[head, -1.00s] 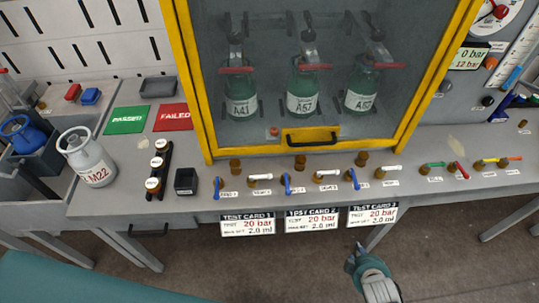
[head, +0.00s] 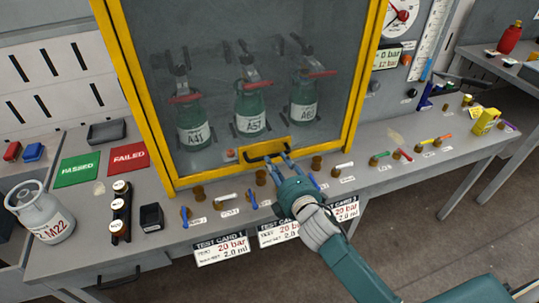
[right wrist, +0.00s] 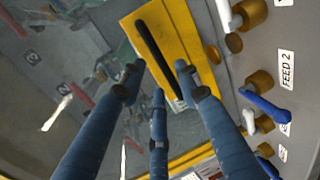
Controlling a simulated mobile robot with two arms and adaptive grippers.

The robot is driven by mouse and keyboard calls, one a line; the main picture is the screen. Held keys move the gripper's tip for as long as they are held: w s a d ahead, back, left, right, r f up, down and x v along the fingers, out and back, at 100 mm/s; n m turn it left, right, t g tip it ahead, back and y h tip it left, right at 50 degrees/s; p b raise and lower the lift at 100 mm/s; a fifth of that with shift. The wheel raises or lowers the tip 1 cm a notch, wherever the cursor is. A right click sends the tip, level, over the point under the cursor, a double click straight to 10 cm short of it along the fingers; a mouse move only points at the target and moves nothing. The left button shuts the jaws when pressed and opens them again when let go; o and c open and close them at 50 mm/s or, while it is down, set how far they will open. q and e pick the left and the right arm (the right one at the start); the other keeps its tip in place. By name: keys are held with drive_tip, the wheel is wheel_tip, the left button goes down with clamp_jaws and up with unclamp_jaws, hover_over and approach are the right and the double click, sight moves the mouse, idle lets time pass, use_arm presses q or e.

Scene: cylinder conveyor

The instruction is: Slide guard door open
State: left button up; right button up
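The guard door (head: 230,80) is a clear pane in a yellow frame, standing in front of three green cylinders. It looks shut. A black handle (head: 262,147) sits on a yellow plate at its bottom edge; it also shows in the right wrist view (right wrist: 158,55). My right gripper (head: 277,163) is at the handle, with its blue fingers pointing at it. In the right wrist view the fingers (right wrist: 160,85) are spread apart near the lower end of the handle. I cannot tell whether they touch it. My left gripper is not in view.
Several valves with blue and white levers (head: 228,197) line the bench below the door. Three test cards (head: 222,249) hang from the bench's front edge. A grey cylinder (head: 40,212) stands at the left, near the green and red mats (head: 128,158).

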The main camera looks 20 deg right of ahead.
sight(272, 156)
drive_tip(key=x, duration=0.6)
drive_tip(key=shift+c, duration=0.2)
clamp_jaws()
